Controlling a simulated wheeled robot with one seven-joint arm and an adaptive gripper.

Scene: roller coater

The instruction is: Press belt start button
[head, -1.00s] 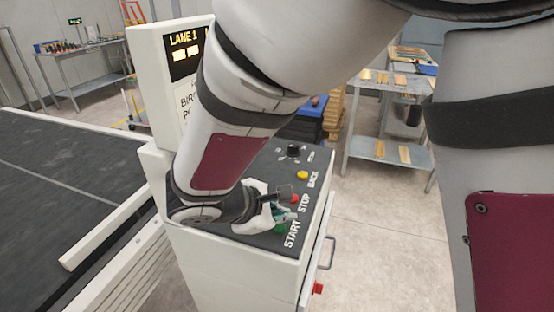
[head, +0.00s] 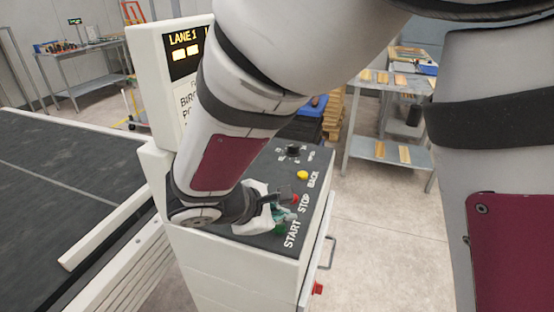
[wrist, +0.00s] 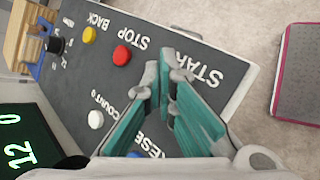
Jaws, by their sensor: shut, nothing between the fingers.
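The control panel (head: 262,243) carries the word START with a green button (head: 281,229) beside it, partly covered by my gripper in the head view. My gripper (head: 287,206) is over the panel, its fingers between the START and STOP labels. In the wrist view my gripper (wrist: 165,78) has its teal fingers together and empty, with the tips beside the START label (wrist: 200,70). The green button is hidden behind the fingers there. I cannot tell whether the tips touch it.
A red STOP button (wrist: 122,55) and a yellow BACK button (wrist: 89,35) lie close by. A white button (wrist: 95,120) and a partly hidden blue button are on the other side. The conveyor belt (head: 60,190) stands left of the panel. A shelf (head: 385,155) stands behind.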

